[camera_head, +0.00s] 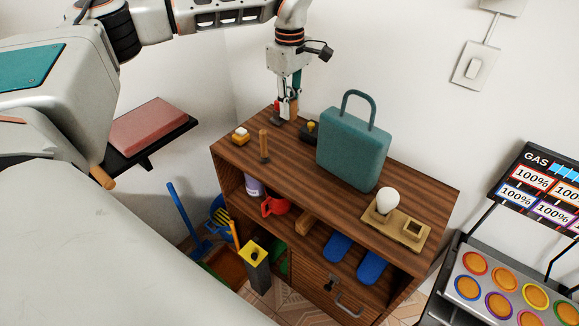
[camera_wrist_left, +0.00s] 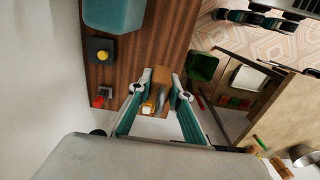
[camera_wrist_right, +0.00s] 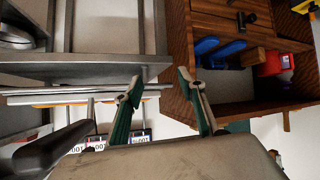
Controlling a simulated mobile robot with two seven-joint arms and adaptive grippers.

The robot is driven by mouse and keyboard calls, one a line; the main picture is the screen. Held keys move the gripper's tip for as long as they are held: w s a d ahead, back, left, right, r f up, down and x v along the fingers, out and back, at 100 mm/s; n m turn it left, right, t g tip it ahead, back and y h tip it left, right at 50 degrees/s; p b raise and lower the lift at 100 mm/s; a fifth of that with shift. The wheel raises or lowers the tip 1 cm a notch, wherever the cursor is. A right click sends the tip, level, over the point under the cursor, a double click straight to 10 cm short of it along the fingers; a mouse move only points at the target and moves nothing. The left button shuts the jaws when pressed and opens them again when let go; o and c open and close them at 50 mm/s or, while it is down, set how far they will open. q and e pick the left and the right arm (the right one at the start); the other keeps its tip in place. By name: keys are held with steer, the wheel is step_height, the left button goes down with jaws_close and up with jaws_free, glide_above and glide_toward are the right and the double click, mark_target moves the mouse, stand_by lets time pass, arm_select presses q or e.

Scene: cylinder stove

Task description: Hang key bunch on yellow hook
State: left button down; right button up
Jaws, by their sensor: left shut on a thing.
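My left gripper (camera_head: 289,110) hangs from above over the back left of the wooden cabinet top. I cannot make out a yellow hook in any view. My right gripper (camera_wrist_right: 160,82) shows only in its own wrist view. Its fingers are apart with nothing between them, beside the cabinet.
On the cabinet top (camera_head: 420,190) stand a wooden peg (camera_head: 264,146), a white and orange block (camera_head: 240,135), a black box with a yellow button (camera_head: 309,134), a teal case (camera_head: 352,150) and a bulb on a wooden base (camera_head: 387,201). A red switch (camera_wrist_left: 97,102) is near the left gripper.

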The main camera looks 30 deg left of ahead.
arm_select(q)
step_height(320, 180, down, 16)
steer(key=shift+f+b, duration=0.1)
steer(key=shift+b, duration=0.2)
steer(key=shift+f+p, duration=0.45)
steer(key=shift+f, duration=1.05)
steer(key=shift+f, duration=0.25)
steer(key=c, duration=1.8)
jaws_free()
steer(key=shift+c, duration=0.2)
steer(key=shift+f+b, duration=0.1)
steer(key=shift+b, duration=0.5)
step_height(320, 180, up, 8)
steer(key=shift+s+d, duration=0.15)
